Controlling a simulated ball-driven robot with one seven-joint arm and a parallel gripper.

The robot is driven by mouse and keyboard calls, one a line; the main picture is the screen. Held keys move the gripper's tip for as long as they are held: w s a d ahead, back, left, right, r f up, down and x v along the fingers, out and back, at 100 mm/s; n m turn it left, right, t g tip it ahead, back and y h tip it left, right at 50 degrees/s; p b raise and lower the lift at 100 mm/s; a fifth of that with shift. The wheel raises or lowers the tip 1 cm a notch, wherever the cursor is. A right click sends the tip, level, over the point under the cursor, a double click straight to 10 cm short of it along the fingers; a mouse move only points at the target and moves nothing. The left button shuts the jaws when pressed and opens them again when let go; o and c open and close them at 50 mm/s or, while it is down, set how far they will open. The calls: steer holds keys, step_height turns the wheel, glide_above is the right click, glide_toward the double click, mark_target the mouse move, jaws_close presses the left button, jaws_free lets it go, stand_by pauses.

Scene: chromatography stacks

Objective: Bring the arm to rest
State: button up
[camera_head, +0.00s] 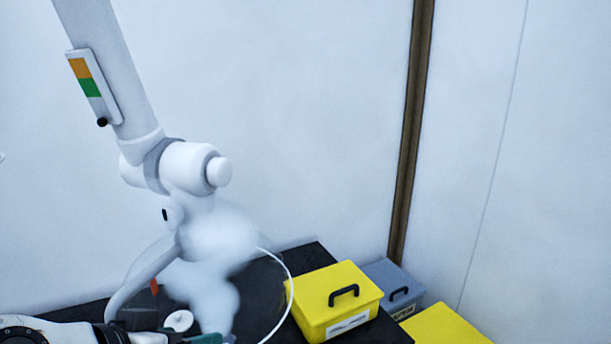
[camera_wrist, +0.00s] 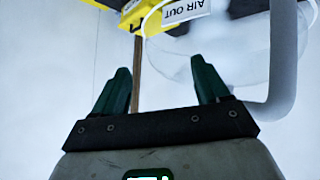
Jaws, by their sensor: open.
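My gripper (camera_wrist: 160,64) shows in the wrist view with its two dark green fingers spread apart and nothing between them. In the head view my arm (camera_head: 45,330) comes in along the bottom left edge. A bit of green there, probably a finger of my gripper (camera_head: 207,339), shows at the bottom edge under the blurry white hood. The rest of the gripper is cut off or hidden there.
A white jointed extraction arm (camera_head: 187,165) hangs over the black table (camera_head: 270,272); its clear hood (camera_wrist: 235,50), labelled "AIR OUT", is close to the right finger. A yellow box (camera_head: 333,298), a grey box (camera_head: 395,285) and another yellow box (camera_head: 445,326) stand at right.

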steer(key=d+f+g, duration=0.3)
steer(key=d+f, duration=0.8)
steer(key=d, duration=0.3)
steer(key=d+f+g, duration=0.2)
steer(key=d+f, duration=0.9)
steer(key=d, duration=0.3)
steer(key=s+d+f+g+y, duration=0.1)
steer(key=s+d+f, duration=0.3)
steer(key=s+d, duration=0.15)
steer(key=s+d+f+g, duration=0.1)
steer(key=s+d+f, duration=0.25)
steer(key=d, duration=0.25)
steer(key=s+d+f+y, duration=0.1)
steer(key=s+d, duration=0.2)
steer(key=s, duration=0.4)
steer(key=s+d+f+g+y, duration=0.1)
steer(key=s+d, duration=0.3)
steer(key=s, duration=0.4)
steer(key=shift+d+f, duration=0.15)
steer(key=shift+f, duration=0.05)
steer(key=shift+c, duration=0.4)
